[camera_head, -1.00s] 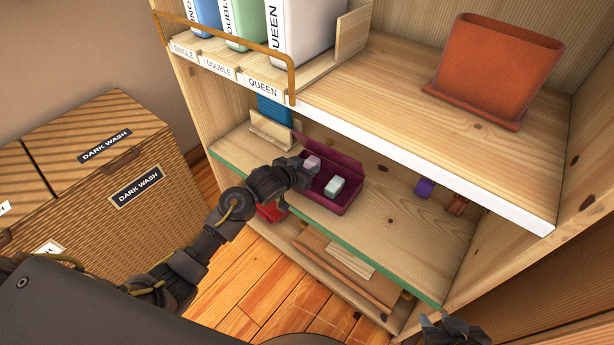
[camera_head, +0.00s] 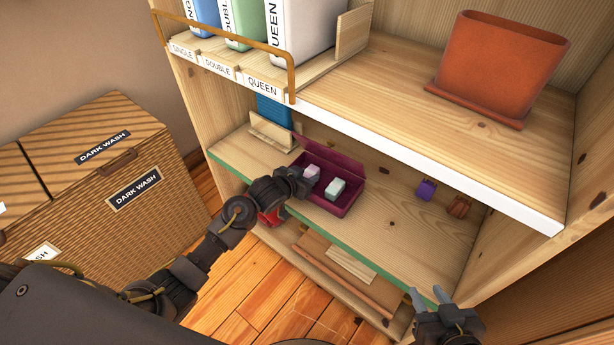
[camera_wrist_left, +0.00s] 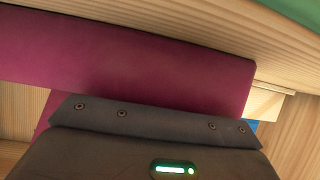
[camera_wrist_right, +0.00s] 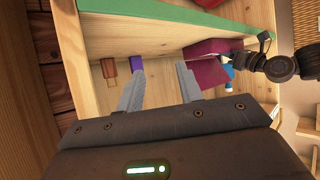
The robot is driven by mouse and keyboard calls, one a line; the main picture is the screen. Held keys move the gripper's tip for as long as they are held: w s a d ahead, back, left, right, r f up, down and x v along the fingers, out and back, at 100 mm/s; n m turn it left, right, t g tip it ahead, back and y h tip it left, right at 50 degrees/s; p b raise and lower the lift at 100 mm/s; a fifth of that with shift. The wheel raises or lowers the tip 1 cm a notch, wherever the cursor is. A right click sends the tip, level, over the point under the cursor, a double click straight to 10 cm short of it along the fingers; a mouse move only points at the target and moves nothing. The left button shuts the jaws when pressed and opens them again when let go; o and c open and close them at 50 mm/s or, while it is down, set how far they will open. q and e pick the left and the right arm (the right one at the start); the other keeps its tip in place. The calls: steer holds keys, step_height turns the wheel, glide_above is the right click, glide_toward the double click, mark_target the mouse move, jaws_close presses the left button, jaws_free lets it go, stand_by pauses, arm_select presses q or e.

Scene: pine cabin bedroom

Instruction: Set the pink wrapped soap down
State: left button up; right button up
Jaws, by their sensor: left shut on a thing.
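The pink wrapped soap (camera_head: 312,171) is at the left part of the open magenta box (camera_head: 345,208) on the middle shelf. My left gripper (camera_head: 305,182) is shut on it at the box's left end; the fingers are partly hidden. I cannot tell whether the soap touches the box floor. A pale green-white soap (camera_head: 335,189) lies in the box to its right. In the left wrist view, the magenta box (camera_wrist_left: 130,60) fills the middle and the fingertips and soap are hidden. My right gripper (camera_head: 432,293) is open and empty in front of the shelf's green edge; its spread fingers (camera_wrist_right: 160,85) show in the right wrist view.
A purple item (camera_head: 426,190) and a brown item (camera_head: 459,206) stand further right on the middle shelf (camera_head: 390,235). The white-edged upper shelf (camera_head: 420,155) overhangs the box. A red item (camera_head: 270,215) is below my left gripper. Bare shelf lies right of the box.

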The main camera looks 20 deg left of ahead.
arm_select(q)
steer(key=o, duration=1)
steer(key=shift+s+r, duration=0.1)
steer(key=shift+r, duration=0.05)
steer(key=p+v, duration=0.3)
steer(key=v, duration=0.7)
steer(key=shift+s+a+r, duration=0.15)
steer(key=shift+s, duration=0.05)
steer(key=shift+s+a+r+p, duration=0.15)
steer(key=shift+s+r+p, duration=0.15)
steer(key=shift+s, duration=0.25)
arm_select(e)
steer(key=s+d+f+m+g+h, duration=0.2)
steer(key=s+d+f+g, duration=0.4)
steer(key=s, duration=0.4)
steer(key=shift+d+f+g+h, duration=0.25)
steer(key=shift+d+g+h, duration=0.65)
steer(key=shift+g, duration=0.1)
arm_select(q)
steer(key=shift+f, duration=0.1)
